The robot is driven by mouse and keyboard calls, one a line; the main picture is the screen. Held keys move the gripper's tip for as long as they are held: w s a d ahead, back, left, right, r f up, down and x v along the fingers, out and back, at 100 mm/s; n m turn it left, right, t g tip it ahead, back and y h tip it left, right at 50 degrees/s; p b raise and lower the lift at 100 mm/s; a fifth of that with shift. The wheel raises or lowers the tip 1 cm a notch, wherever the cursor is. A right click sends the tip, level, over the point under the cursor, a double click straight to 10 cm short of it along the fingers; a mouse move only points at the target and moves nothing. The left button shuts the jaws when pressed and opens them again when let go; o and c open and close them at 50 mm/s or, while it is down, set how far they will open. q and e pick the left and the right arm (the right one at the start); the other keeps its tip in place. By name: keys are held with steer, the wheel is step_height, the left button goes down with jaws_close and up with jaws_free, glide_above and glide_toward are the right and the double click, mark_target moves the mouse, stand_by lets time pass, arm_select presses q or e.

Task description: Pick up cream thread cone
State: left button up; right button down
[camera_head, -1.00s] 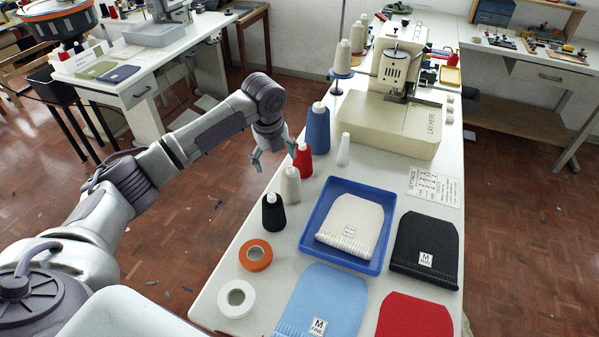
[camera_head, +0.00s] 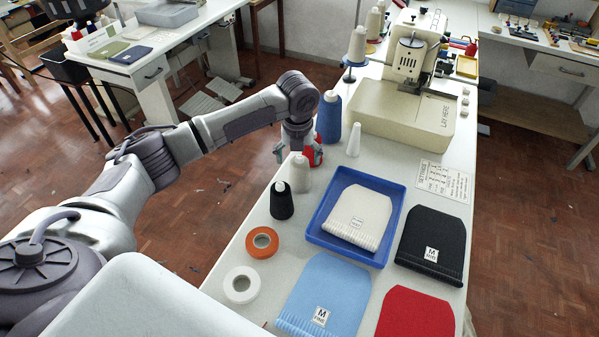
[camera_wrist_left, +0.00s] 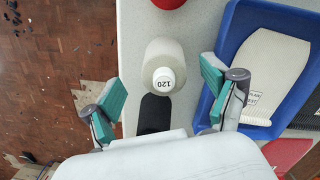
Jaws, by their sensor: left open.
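The cream thread cone (camera_head: 300,174) stands upright on the white table between the black cone (camera_head: 282,202) and the red cone (camera_head: 317,144). My left gripper (camera_head: 299,152) is open above and just behind it in the head view, partly hiding the red cone. In the left wrist view the cream cone (camera_wrist_left: 165,52), its top marked 120, lies in the gap between my open teal-padded fingers (camera_wrist_left: 160,88). I see no finger touching it. My right gripper is not in view.
A blue cone (camera_head: 329,118) and a slim white cone (camera_head: 354,140) stand farther back. A blue tray (camera_head: 318,232) with a cream knit piece lies to the right. Orange (camera_head: 262,242) and white (camera_head: 242,285) tape rolls lie near the table's left edge.

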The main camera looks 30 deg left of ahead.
arm_select(q)
steer(key=shift+w+f, duration=0.2)
steer(key=shift+f, duration=1.65)
steer(key=c, duration=1.3)
